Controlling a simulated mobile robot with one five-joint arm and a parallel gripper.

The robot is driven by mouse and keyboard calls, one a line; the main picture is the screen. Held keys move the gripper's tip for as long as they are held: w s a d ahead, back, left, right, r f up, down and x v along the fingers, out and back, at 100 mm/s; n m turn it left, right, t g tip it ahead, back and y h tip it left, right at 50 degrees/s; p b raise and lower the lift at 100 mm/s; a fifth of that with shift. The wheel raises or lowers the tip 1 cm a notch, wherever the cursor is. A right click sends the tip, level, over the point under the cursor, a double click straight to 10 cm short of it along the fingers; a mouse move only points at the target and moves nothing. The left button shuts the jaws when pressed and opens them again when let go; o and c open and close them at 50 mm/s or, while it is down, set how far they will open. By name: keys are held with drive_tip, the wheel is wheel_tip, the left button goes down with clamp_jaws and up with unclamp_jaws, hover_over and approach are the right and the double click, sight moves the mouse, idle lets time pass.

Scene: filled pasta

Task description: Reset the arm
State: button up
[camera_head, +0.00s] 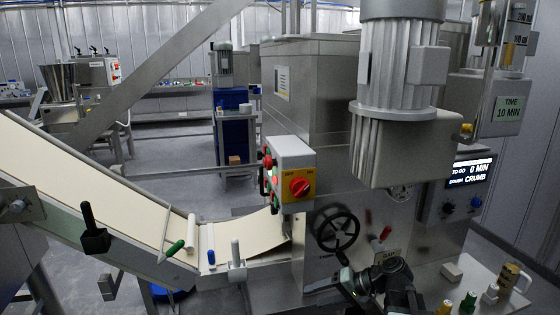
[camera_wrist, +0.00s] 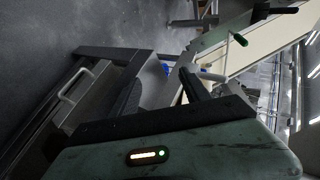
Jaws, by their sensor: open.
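My arm (camera_head: 390,274) is dark and folded low at the bottom middle of the head view, in front of the machine's steel front. My gripper (camera_head: 346,281) is at its left end, below the black handwheel. It is open, and I see nothing held in it. In the wrist view, a dark grey-green body (camera_wrist: 190,152) with an orange light bar and a green light fills the lower part.
The black handwheel (camera_head: 336,229) and a red-yellow switch box (camera_head: 290,172) are close above my gripper. A conveyor (camera_head: 95,180) with a pale sheet slopes in from the left.

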drive_tip(key=s+a+f+n+g+h, duration=0.2)
drive_tip(key=s+a+f+g+h, duration=0.1)
drive_tip(key=s+a+f+h, duration=0.4)
drive_tip(key=d+f+h, duration=0.3)
drive_tip(key=d, duration=0.7)
wheel_tip(320, 180, up, 19)
drive_tip(key=d+p, duration=0.1)
drive_tip(key=p, duration=1.8)
drive_tip(key=shift+s+d+m+h, duration=0.15)
drive_tip(key=shift+s+m+h, duration=0.05)
drive_tip(key=shift+m+h, duration=0.1)
drive_tip(key=shift+c, duration=0.3)
